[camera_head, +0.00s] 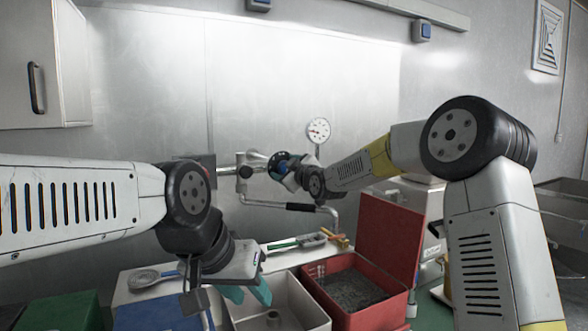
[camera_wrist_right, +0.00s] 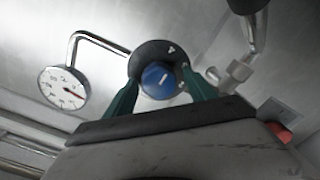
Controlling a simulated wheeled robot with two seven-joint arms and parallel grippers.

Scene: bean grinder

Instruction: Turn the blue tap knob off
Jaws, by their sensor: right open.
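The blue tap knob (camera_wrist_right: 160,80) has a white line across its face and sits in a dark round collar in the right wrist view. My right gripper (camera_wrist_right: 160,88) is open, with its green fingers on either side of the knob. I cannot tell whether they touch it. In the head view my right gripper (camera_head: 285,170) is at the wall tap pipework (camera_head: 243,172) and largely hides the knob. My left gripper (camera_head: 248,292) hangs low over the bench, its teal fingers apart and empty.
A round gauge (camera_head: 319,130) stands on a bent pipe by the tap; it also shows in the right wrist view (camera_wrist_right: 63,90). Below are a red box (camera_head: 392,240) of dark grains, a pale tray (camera_head: 300,298) and a green box (camera_head: 62,312). A cabinet (camera_head: 40,80) hangs upper left.

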